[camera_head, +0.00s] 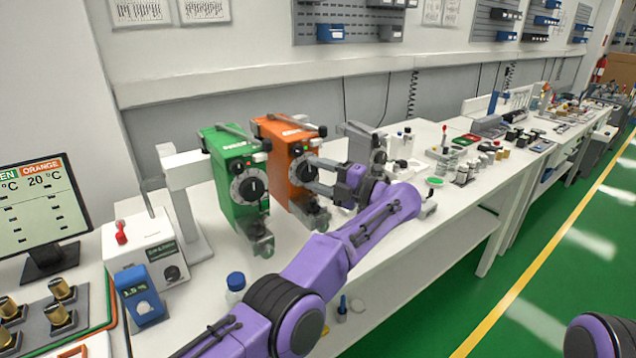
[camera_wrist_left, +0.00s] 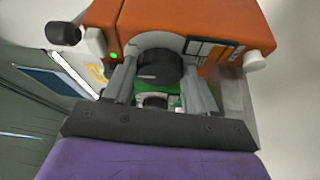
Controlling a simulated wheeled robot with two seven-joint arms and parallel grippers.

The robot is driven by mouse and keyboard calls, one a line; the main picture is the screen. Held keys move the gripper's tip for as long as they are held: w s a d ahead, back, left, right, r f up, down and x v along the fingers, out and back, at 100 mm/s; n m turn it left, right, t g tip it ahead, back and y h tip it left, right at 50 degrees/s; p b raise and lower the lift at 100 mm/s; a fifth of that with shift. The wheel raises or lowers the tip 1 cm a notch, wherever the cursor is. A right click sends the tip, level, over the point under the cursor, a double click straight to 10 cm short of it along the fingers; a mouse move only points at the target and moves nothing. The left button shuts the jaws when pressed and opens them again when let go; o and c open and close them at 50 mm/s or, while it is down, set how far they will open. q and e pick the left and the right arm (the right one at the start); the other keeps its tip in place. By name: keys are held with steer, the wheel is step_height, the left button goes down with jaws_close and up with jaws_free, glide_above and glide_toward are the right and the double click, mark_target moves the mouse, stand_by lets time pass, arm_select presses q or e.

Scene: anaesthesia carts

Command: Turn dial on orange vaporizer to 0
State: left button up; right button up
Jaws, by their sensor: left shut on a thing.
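The orange vaporizer (camera_head: 278,146) stands upright on the white bench, just right of the green vaporizer (camera_head: 233,179). Its dial (camera_head: 303,169) is on the front face, partly hidden by my gripper. My left gripper (camera_head: 311,176) reaches in from the right of the dial. In the left wrist view, the orange body (camera_wrist_left: 195,22) fills the top and the dark dial knob (camera_wrist_left: 158,70) sits between the two fingers. The left gripper (camera_wrist_left: 157,88) is shut on the knob. A green light shows beside it. The dial's number cannot be read. My right gripper is not in view.
A white box with a red switch (camera_head: 121,232), a blue meter (camera_head: 139,295) and a screen (camera_head: 40,208) stand at the left. A blue-capped bottle (camera_head: 236,282) is near the bench front. Bottles (camera_head: 463,173) and small items crowd the bench to the right.

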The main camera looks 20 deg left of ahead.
arm_select(q)
steer(key=shift+f+m+b, duration=0.2)
steer(key=shift+m+b, duration=0.1)
steer(key=shift+m, duration=0.1)
steer(key=o, duration=1.1)
steer(key=shift+c, duration=0.2)
steer(key=shift+r, duration=0.1)
